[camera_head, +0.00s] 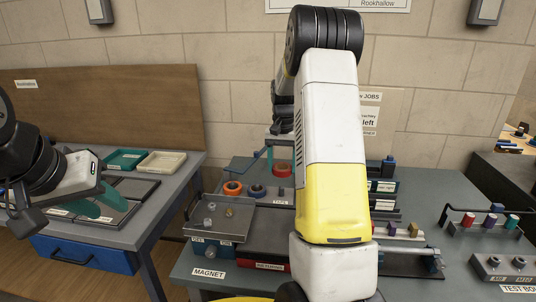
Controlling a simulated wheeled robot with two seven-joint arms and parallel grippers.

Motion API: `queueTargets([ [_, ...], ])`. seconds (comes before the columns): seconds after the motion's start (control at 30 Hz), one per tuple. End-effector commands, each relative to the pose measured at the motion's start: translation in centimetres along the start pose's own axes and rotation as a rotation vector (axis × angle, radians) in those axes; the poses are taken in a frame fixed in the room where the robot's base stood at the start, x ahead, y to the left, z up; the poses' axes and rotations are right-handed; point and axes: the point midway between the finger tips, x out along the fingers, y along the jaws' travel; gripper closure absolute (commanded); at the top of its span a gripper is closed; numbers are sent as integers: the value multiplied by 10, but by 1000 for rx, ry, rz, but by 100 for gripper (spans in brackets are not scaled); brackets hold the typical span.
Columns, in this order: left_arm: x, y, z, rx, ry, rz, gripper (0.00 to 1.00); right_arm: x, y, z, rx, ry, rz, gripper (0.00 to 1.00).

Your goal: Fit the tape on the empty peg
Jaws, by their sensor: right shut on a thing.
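My left gripper (97,203) is open and empty over the left table, teal fingers apart.
A metal tray (222,226) with small parts stands in front of the tape board. Green (126,160) and cream (161,162) trays lie on the left table. A rack with coloured pieces (483,218) and a test box (502,267) are at right.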

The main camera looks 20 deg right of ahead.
Motion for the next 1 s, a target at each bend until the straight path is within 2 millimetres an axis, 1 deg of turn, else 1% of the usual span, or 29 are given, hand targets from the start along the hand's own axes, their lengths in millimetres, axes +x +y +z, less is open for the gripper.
queueTargets([
  [0.17,0,0,0,0,1,0,64,5,0,0,0,-1,0,81],
  [0.5,0,0,0,0,0,0,64,33,0,0,0,-2,1,81],
  [0.7,0,0,0,0,0,0,64,46,0,0,-1,-1,0,81],
  [1.0,0,0,0,0,0,0,64,50,0,0,0,1,0,81],
])
